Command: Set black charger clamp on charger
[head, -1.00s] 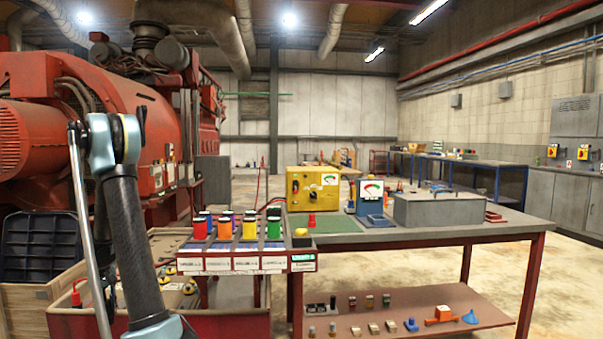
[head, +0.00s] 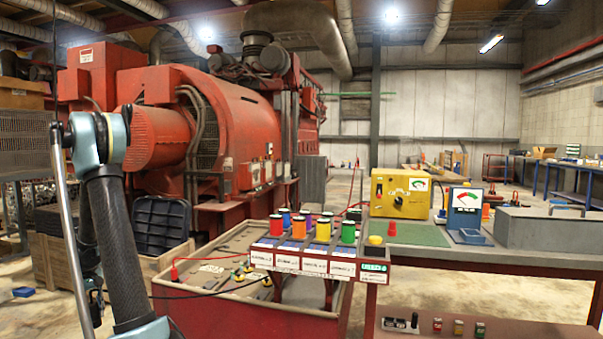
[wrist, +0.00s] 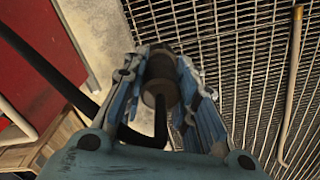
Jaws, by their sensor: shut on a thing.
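My gripper (wrist: 165,65) shows in the wrist view with its blue fingers closed around a dark cylindrical piece, which appears to be the black charger clamp (wrist: 160,82). A black cable runs from its lower end. The clamp's jaws cannot be made out. The yellow charger (head: 401,194), with a dial on its front, stands on the workbench in the head view. My gripper is out of sight in the head view, where my arm is at the far left, well apart from the charger. A black cable (head: 225,295) crosses the red battery cart in the head view.
The workbench (head: 490,257) also carries a blue meter (head: 464,209) and a grey box (head: 545,230). A rack of coloured spools (head: 320,230) juts from its left end. The red cart (head: 250,320) stands before it. Metal mesh (wrist: 240,60) lies beneath my gripper in the wrist view.

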